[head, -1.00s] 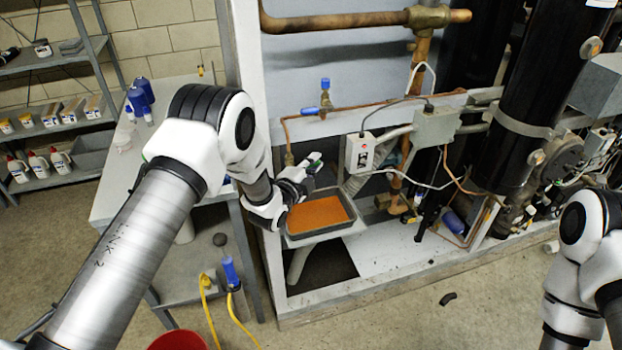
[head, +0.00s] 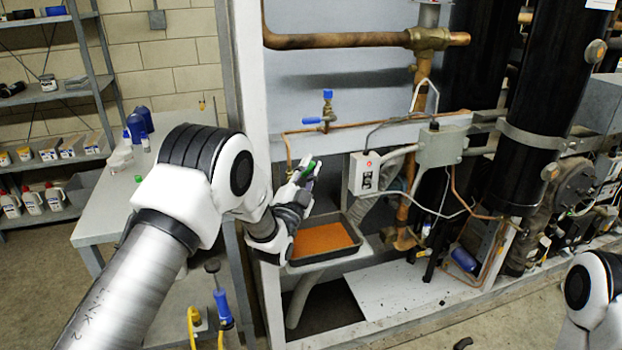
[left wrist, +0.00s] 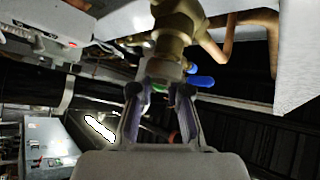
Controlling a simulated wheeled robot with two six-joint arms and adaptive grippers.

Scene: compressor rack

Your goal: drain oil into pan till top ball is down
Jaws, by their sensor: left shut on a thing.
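The pan (head: 326,256) is a dark rectangular tray with orange-brown oil (head: 322,239) in it, on a ledge at the rack's lower left. My left gripper (head: 304,175) is above the pan's back left, shut on a small green part (head: 311,169), perhaps a valve handle. In the left wrist view, my left fingers (left wrist: 158,92) close around it just below a brass valve body (left wrist: 178,30); a blue lever (left wrist: 200,82) shows beside it. The fingers hide most of the held part. I cannot make out the top ball. My right gripper is out of view.
A blue-handled valve (head: 327,105) on a copper line is above the pan. A grey switch box (head: 364,173) is to its right. The rack's white post (head: 245,70) stands close beside my left arm. A grey bench (head: 110,205) is at the left.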

